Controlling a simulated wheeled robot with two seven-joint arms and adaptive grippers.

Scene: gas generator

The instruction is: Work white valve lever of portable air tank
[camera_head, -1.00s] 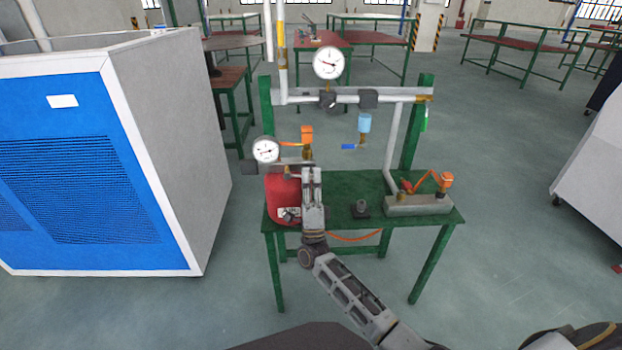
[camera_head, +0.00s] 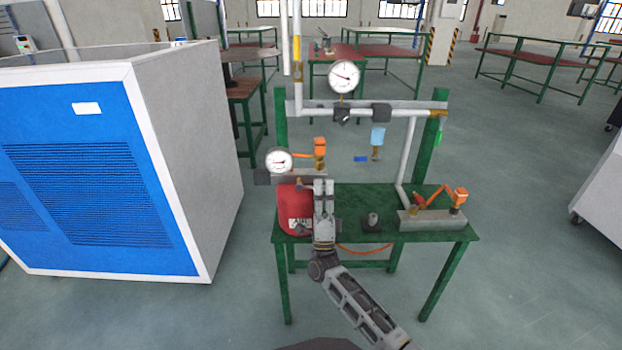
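The portable air tank is red (camera_head: 294,208) and sits at the left of the green table (camera_head: 440,235). A round white gauge (camera_head: 278,161) and an orange-handled valve (camera_head: 319,147) stand just above it. My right gripper (camera_head: 324,184) reaches up in front of the tank's right part, below the orange valve. Its fingers look close together, but I cannot tell whether they are open or shut, or whether they touch anything. I cannot make out the white valve lever; the gripper may cover it. My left gripper is not in view.
A grey block with an orange lever (camera_head: 433,219) sits at the table's right. A big blue-and-white cabinet (camera_head: 100,170) stands left. Floor right of the table is clear.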

